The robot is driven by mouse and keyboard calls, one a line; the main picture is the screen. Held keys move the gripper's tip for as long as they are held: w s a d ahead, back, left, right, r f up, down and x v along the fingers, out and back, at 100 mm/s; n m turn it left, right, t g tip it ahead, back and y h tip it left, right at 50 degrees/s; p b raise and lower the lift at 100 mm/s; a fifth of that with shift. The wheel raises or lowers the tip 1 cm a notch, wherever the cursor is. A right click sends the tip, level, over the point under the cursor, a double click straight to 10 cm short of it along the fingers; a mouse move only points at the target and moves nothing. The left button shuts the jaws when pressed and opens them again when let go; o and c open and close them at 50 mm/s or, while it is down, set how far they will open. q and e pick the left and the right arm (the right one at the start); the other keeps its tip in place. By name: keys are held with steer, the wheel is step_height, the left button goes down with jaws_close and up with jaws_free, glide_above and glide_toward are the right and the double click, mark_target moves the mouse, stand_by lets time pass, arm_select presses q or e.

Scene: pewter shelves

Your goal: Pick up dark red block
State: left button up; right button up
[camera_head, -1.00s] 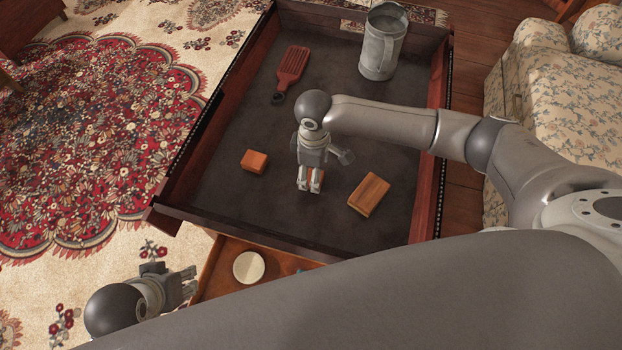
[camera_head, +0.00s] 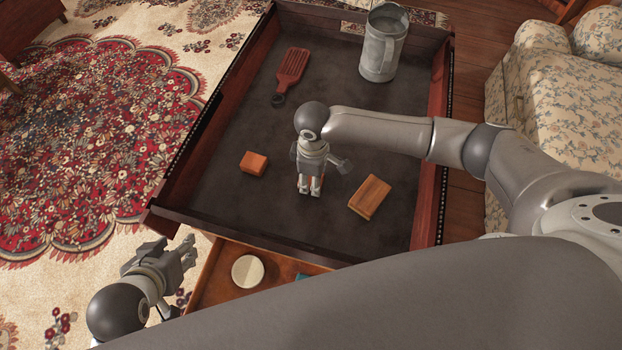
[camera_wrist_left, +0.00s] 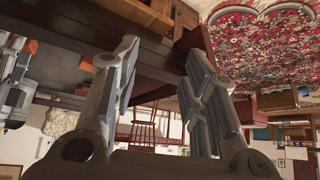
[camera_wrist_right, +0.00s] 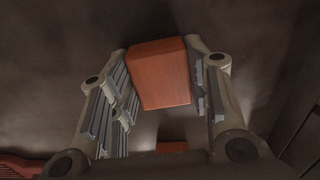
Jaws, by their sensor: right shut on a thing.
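A reddish block (camera_wrist_right: 158,75) sits between the fingers of my right gripper (camera_wrist_right: 160,95) in the right wrist view, and the gripper is shut on it. In the head view my right gripper (camera_head: 309,192) points down at the dark tray-like surface, and only a sliver of the block shows between its fingers. I cannot tell whether the block is clear of the surface. My left gripper (camera_head: 188,252) is outside the tray at the lower left; its fingers are apart and empty in the left wrist view (camera_wrist_left: 160,80).
An orange block (camera_head: 253,163) lies left of my right gripper and a wooden block (camera_head: 369,196) lies right of it. A red brush (camera_head: 291,73) and a metal jug (camera_head: 384,45) are farther back. High wooden walls (camera_head: 212,120) surround the surface. An open drawer (camera_head: 215,275) is in front.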

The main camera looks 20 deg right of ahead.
steer(key=shift+c, duration=0.9)
steer(key=shift+r, duration=0.1)
